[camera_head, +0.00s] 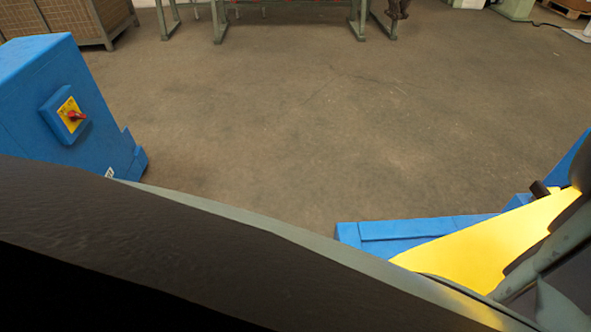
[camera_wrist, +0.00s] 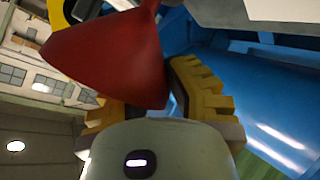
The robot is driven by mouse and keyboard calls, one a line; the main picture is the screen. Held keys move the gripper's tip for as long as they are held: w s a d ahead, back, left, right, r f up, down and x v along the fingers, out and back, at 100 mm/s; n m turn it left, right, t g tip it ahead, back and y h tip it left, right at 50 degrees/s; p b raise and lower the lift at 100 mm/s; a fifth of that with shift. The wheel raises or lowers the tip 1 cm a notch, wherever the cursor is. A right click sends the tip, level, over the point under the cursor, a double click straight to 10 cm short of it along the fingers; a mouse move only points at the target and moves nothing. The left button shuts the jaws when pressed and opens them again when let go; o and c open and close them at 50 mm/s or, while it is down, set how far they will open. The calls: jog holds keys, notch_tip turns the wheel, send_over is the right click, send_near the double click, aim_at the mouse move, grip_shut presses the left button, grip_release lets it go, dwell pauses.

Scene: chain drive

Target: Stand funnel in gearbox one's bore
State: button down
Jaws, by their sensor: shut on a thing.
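A red funnel (camera_wrist: 112,58) fills the upper middle of the wrist view, its wide cone turned to the left and a narrower part at the top. My gripper (camera_wrist: 150,100) has yellow ridged fingers on both sides of it and is shut on the funnel. The fingers hide part of the funnel. The funnel and gripper do not show in the head view. I cannot make out gearbox one or its bore in either view.
A large blue surface (camera_wrist: 252,88) lies right of the funnel in the wrist view. In the head view, a blue cabinet (camera_head: 50,110) with a red switch (camera_head: 75,115) stands left. A yellow panel (camera_head: 470,255) and blue base (camera_head: 400,232) are right. Open floor (camera_head: 300,120) lies between.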

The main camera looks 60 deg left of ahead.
jog(key=shift+f+b, duration=0.3)
jog(key=shift+b, duration=0.05)
jog(key=c, duration=1)
grip_release()
jog(key=p+v, duration=0.1)
jog(key=v, duration=0.7)
jog(key=shift+p, duration=0.4)
jog(key=shift+r, duration=0.1)
